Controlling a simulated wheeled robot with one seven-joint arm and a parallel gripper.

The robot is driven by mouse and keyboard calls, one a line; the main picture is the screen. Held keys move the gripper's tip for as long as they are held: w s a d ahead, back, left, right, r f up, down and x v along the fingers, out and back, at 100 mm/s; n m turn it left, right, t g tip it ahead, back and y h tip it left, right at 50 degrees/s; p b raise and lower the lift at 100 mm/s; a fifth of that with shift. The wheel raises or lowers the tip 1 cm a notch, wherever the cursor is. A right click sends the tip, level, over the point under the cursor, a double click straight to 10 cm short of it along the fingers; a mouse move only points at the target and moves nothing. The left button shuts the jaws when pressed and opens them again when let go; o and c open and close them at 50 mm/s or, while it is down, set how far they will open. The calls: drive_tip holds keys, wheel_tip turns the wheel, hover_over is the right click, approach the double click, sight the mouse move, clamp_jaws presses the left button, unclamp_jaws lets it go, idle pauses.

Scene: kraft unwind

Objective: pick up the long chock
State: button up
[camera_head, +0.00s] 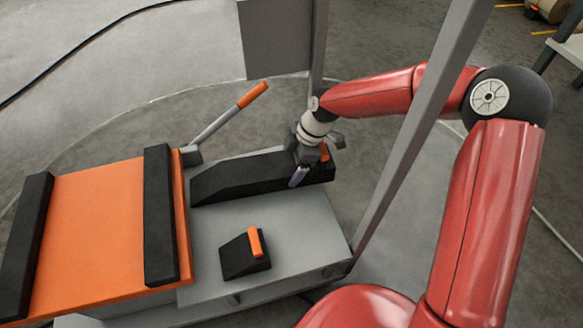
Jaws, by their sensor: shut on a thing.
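The long chock (240,178) is a long black wedge with a sloped left end. It lies along the back of the grey deck in the head view. My gripper (301,176) is at its right end, pointing down, and is shut on an orange part there, which looks like the chock's handle (324,152). The fingers and wrist hide most of that handle. I cannot tell whether the chock is lifted off the deck. A short black chock (240,262) with an orange handle (255,242) lies in front of it on the deck.
An orange platform (98,222) with two black rails stands at the left. A lever with an orange grip (252,95) rises behind the deck (309,220). A grey post (415,125) stands at the right, in front of my arm. A grey panel (275,38) stands behind.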

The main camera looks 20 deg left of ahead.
drive_tip(key=shift+c, duration=1.1)
drive_tip(key=shift+r, duration=0.1)
drive_tip(key=shift+r, duration=0.15)
